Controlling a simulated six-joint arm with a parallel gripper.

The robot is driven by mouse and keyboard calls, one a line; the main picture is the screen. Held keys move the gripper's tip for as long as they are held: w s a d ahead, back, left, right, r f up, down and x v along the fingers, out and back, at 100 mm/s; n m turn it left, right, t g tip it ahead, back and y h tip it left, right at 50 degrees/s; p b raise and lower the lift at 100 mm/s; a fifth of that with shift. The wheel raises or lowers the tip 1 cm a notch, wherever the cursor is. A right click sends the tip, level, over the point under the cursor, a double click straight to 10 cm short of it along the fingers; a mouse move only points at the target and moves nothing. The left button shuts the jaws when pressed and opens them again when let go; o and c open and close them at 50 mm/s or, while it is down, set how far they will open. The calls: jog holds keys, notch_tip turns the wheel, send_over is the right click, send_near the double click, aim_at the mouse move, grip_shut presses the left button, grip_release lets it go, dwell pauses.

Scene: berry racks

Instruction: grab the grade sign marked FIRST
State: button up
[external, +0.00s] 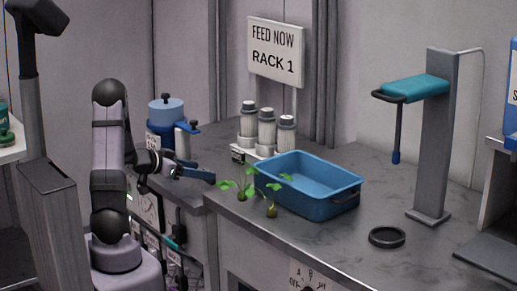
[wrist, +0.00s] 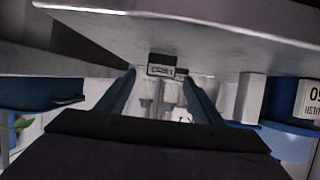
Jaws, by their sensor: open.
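A small dark-framed sign (wrist: 168,71) stands on the counter straight ahead in the wrist view, in front of the white bottles. Its lettering appears inverted and is too small to read surely, so I cannot confirm FIRST. In the external view a small pale sign (external: 238,154) stands at the foot of the bottle rack. My gripper (external: 207,175) is open and empty, pointing right toward the rack with a gap between. In the wrist view my gripper (wrist: 159,76) has a finger on either side of the line to the sign.
Bottles (external: 266,127) stand behind the sign. A blue bin (external: 325,207) and seedlings (external: 271,208) lie to the right of my gripper. A blue pot (external: 166,112) is behind it. A FEED NOW RACK 1 sign (external: 275,52) rises at the back.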

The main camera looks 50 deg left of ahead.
jog(key=shift+x, duration=2.65)
jog(key=shift+c, duration=0.6)
jog(key=c, duration=1)
